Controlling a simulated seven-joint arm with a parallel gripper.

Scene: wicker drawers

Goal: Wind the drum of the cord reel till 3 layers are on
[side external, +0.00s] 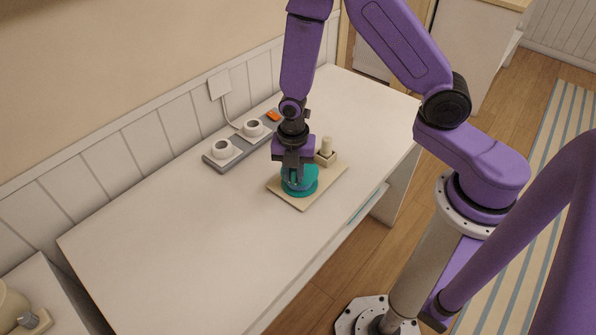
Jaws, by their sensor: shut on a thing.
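The cord reel's teal drum (301,184) stands on a beige base board (301,205) on the white table. A cream upright post on a small block (326,151) stands at the board's back right corner. My gripper (292,175) points down over the drum and is shut on its upper part. My gripper hides much of the drum's top, so the exact part held does not show clearly. I cannot make out any cord or count layers on the drum at this size.
A grey strip (225,160) with two white round sockets or cups and an orange switch (273,116) lies behind the board, near the wall. A white wall plate (219,84) has a cable running down to it. The table's left half is clear.

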